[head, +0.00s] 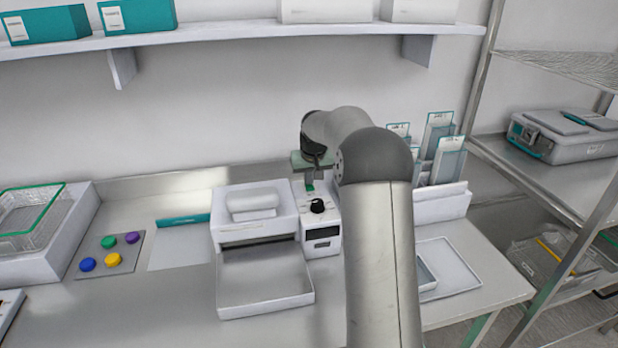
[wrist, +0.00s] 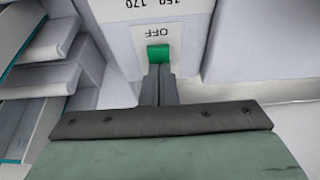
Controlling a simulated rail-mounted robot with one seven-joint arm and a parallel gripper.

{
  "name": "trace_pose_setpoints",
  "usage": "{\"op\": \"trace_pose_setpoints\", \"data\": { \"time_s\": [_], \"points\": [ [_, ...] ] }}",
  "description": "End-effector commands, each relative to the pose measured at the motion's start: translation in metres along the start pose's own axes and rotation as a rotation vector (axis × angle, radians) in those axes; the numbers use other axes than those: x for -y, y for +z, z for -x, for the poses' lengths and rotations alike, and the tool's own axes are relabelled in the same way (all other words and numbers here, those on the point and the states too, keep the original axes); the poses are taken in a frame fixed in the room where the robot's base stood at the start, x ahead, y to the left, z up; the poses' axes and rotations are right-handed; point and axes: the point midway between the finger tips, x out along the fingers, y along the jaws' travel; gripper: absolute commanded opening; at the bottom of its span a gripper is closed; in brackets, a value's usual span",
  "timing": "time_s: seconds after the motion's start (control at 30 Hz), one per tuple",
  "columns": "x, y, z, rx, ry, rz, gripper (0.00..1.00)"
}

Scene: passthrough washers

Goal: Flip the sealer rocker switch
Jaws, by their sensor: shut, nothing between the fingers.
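The sealer (head: 258,240) is a white machine on the bench with a tray in front and a control box on its right side. The control box (head: 322,240) carries a black knob (head: 317,206) and a dark display. The green rocker switch (wrist: 158,54) is on the box's top, under an "OFF" label in the wrist view; a bit of green also shows in the head view (head: 309,187). My gripper (wrist: 158,72) is shut and empty, its fingertips right at the near edge of the switch. I cannot tell whether they touch it. My gripper also shows in the head view (head: 310,182).
Pouches in a white rack (head: 440,200) stand right of my arm. A white tray (head: 450,265) lies in front of them. Coloured caps (head: 110,252) and a wire basket (head: 30,215) are at the left. A shelf (head: 250,32) runs above.

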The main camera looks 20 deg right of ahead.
Motion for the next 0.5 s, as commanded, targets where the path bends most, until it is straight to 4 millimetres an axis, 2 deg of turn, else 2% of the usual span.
{"op": "trace_pose_setpoints", "data": {
  "time_s": [0.1,0.23,0.43,0.5],
  "points": [
    [-0.001,0.004,-0.004,0.013,0.0,-0.001,0.0],
    [0.0,0.002,0.005,0.011,0.0,0.0,0.0],
    [0.002,-0.008,0.047,0.002,-0.001,0.002,0.0],
    [0.002,-0.006,0.057,-0.003,0.0,0.002,0.0]
  ]
}}
